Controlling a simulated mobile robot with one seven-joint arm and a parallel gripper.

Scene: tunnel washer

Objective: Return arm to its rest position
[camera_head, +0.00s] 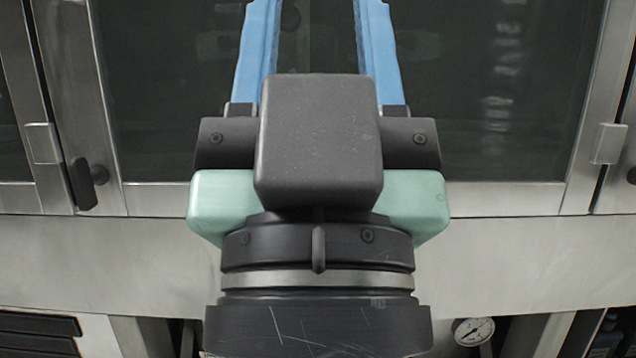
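My gripper (316,30) is in the middle of the head view, pointing up and away from me. Its two blue fingers stand wide apart, and the dark glass shows between them. The fingertips are cut off by the top edge of the picture. I see nothing held in the visible part of the gap. The black and pale green gripper body and my wrist fill the lower middle and hide what is behind them.
The washer front lies behind my gripper, with a large dark window (500,100) in a steel frame. A black handle (84,184) is at left and a steel hinge (608,144) at right. Below are a bare steel panel (520,260), a round gauge (473,331) and a dark vent (38,334).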

